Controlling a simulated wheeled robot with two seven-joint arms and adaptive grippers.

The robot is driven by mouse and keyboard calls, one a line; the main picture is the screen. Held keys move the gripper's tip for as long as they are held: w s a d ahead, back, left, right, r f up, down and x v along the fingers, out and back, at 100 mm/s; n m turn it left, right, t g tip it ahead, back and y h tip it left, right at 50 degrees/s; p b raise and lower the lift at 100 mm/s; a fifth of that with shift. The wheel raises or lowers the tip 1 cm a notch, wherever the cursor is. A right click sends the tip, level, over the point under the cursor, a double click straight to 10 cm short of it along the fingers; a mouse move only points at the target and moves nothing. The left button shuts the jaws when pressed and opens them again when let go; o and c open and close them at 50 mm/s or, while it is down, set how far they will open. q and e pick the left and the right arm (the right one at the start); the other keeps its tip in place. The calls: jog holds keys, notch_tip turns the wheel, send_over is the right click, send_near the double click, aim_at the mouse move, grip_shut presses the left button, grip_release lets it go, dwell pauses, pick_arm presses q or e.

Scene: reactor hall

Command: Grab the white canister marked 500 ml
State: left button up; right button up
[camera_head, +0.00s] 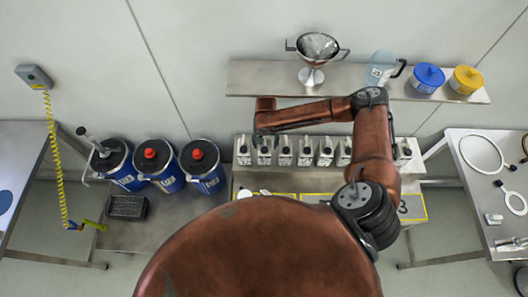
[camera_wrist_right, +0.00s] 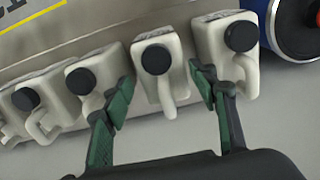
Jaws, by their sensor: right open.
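Several similar white canisters with black caps stand in a row on the middle bench. Their labels are too small to read in the head view, so I cannot tell which is marked 500 ml. My right gripper (camera_head: 258,134) is over the left end of the row, near the second canister from the left (camera_head: 265,152). In the wrist view, the open green fingers of my right gripper (camera_wrist_right: 162,80) lie on either side of one white canister (camera_wrist_right: 172,86), with its handle between them. I cannot tell whether they touch it. My left gripper is out of view.
The neighbouring canister (camera_wrist_right: 212,35) stands close beside one finger. Blue drums (camera_head: 205,168) stand left of the row. A steel shelf (camera_head: 275,85) above holds a funnel (camera_head: 312,77), a jug (camera_head: 379,72), a blue tub (camera_head: 428,78) and a yellow tub (camera_head: 465,80).

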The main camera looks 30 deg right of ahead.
notch_tip(320, 180, down, 5)
jog(key=shift+w+a+f+p, duration=0.1)
jog(key=shift+w+p, duration=0.05)
jog(key=shift+p, duration=0.25)
jog(key=shift+c, duration=0.2)
jog(key=c, duration=1.3)
